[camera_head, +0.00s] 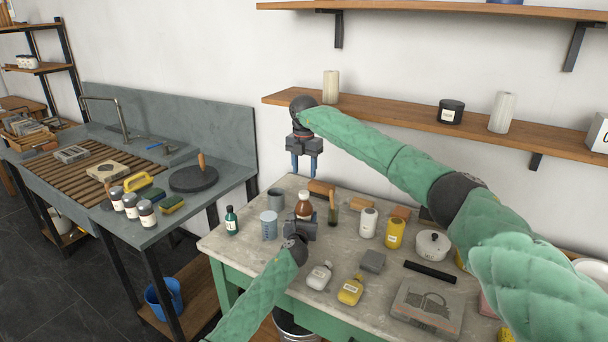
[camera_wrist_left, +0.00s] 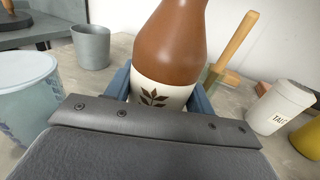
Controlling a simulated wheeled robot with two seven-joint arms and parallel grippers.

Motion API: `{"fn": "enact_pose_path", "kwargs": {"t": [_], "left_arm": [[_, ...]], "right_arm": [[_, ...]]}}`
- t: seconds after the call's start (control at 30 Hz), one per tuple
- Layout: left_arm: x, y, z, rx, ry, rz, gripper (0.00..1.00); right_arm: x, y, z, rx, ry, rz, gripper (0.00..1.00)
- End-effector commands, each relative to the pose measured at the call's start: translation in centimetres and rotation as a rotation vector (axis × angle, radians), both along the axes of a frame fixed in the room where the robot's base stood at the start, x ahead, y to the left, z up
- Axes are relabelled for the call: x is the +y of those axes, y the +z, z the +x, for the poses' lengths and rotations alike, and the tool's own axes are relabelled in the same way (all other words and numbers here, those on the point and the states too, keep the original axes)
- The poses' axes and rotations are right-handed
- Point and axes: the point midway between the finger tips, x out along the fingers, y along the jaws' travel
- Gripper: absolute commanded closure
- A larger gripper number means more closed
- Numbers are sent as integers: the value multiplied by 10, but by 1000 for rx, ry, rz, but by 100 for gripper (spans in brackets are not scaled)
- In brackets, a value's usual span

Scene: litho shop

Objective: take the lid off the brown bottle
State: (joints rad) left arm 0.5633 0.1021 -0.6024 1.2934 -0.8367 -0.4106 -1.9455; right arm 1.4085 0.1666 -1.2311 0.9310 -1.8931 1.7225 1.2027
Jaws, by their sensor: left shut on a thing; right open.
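The brown bottle (camera_head: 303,208) stands upright at the table's back left; its lid (camera_head: 304,195) is at the top. My left gripper (camera_head: 300,222) is shut on the bottle from the front. In the left wrist view the bottle (camera_wrist_left: 178,45) fills the middle, with its pale leaf label between the blue fingers; its neck and lid are out of that frame. I cannot tell if its base touches the table. My right gripper (camera_head: 304,171) is open and empty, pointing down above the bottle and apart from it.
A blue-white beaker (camera_head: 268,226), a grey cup (camera_head: 276,199) and a dark green bottle (camera_head: 231,221) stand left of the bottle. A wooden-handled tool (camera_head: 333,212) is close on its right. White (camera_head: 368,224) and yellow containers (camera_head: 394,234) stand farther right. A wall shelf (camera_head: 390,119) hangs behind.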

Motion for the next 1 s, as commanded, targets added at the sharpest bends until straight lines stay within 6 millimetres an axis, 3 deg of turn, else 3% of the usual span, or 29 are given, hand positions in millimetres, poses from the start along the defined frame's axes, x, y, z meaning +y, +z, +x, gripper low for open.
{"fn": "enact_pose_path", "kwargs": {"t": [0.2,0.4,0.67,1.0], "left_arm": [[0,0,0,0,0,0,100],[0,0,0,0,0,0,100],[0,0,0,0,0,0,100],[0,0,0,0,0,0,100]], "right_arm": [[1,-1,0,0,-261,3,51],[1,-1,0,-1,-397,4,51],[1,-9,0,1,-429,4,51],[0,-51,-1,2,-427,3,51]]}}
